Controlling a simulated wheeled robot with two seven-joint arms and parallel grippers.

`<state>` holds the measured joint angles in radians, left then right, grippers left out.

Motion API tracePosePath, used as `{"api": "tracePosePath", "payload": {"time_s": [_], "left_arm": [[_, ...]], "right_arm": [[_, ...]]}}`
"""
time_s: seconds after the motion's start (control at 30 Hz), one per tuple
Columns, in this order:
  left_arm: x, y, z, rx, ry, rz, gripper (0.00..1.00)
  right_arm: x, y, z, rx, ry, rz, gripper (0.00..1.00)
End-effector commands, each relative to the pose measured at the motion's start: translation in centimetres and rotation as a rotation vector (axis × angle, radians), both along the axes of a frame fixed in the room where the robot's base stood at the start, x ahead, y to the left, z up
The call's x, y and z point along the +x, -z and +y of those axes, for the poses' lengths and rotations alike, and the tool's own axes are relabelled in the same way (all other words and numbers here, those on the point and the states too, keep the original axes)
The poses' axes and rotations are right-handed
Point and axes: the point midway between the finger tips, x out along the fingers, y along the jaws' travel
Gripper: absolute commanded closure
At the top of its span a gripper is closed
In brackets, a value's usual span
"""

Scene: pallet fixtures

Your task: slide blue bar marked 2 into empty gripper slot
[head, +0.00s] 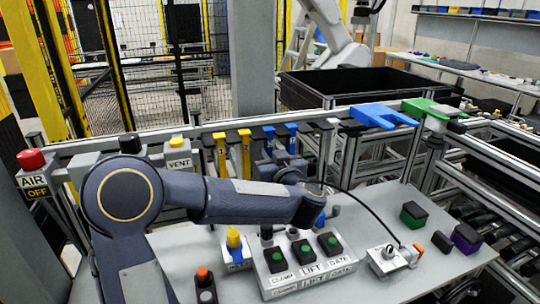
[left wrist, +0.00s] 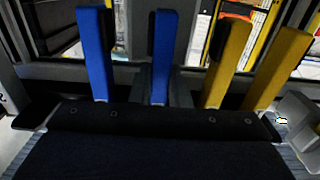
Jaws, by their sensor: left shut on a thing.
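Two upright blue bars stand at the rail in the head view, a left one (head: 268,132) and a right one (head: 292,133). Their marks are too small to read. My left gripper (head: 281,158) is at their lower ends, partly hidden by my own arm. In the left wrist view the middle blue bar (left wrist: 160,52) stands in line with the gripper, which is shut on it. The other blue bar (left wrist: 95,52) stands to its left. A blue forked piece (head: 378,115) with an open gap lies on the rail to the right; I cannot tell whether it is the slot.
Two yellow bars (head: 245,150) stand left of the blue ones. A green block (head: 425,108) sits right of the forked piece. A button box (head: 305,262) and a small grey box (head: 390,258) with a cable occupy the grey table (head: 360,215). A black bin (head: 345,88) stands behind.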

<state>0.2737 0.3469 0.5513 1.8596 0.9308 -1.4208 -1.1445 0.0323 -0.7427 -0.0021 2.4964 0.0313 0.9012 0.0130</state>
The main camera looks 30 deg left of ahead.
Motion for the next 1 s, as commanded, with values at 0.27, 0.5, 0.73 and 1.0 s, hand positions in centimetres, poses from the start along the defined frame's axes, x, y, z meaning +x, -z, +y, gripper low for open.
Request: {"api": "tracePosePath", "payload": {"time_s": [0.27, 0.5, 0.73, 1.0], "left_arm": [[0.0, -0.1, 0.0, 0.001, 0.0, -0.001, 1.0], [0.0, -0.3, 0.0, 0.001, 0.0, -0.001, 1.0], [-0.3, -0.2, -0.4, 0.0, 0.002, -0.001, 1.0], [-1.2, -0.3, -1.4, -0.001, 0.001, -0.002, 1.0]], "right_arm": [[0.0, -0.1, 0.0, 0.0, 0.0, 0.0, 0.59], [0.0, -0.5, 0.0, 0.0, 0.0, 0.0, 0.59], [0.0, -0.4, 0.0, 0.0, 0.0, 0.0, 0.59], [0.0, -0.3, 0.0, 0.0, 0.0, 0.0, 0.59]]}}
